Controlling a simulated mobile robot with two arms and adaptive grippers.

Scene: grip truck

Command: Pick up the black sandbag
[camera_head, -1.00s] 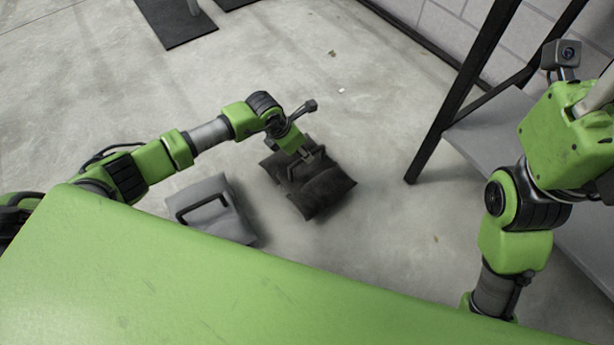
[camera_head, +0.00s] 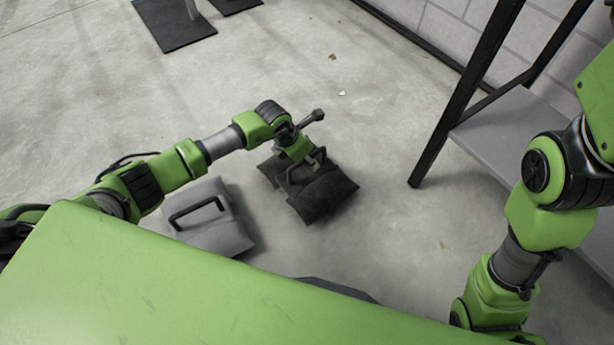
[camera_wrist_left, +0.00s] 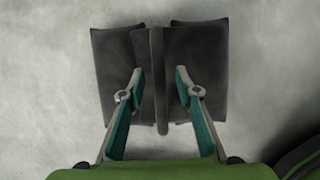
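The black sandbag (camera_head: 322,196) lies on the concrete floor in the middle of the head view. Its dark surface and raised handle strip also show in the left wrist view (camera_wrist_left: 206,68). My left gripper (camera_head: 307,163) is above the sandbag and partly covers it in the head view. In the left wrist view my left gripper (camera_wrist_left: 159,76) is open, with one finger on each side of the handle strip and a gap to it on both sides. I cannot tell how far down the fingertips reach. My right gripper is outside the frames.
A grey bag (camera_head: 212,232) with a black handle lies left of the sandbag, close to my green body. A grey shelf (camera_head: 497,138) with black posts stands at the right by the block wall. A dark mat (camera_head: 172,24) lies far left.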

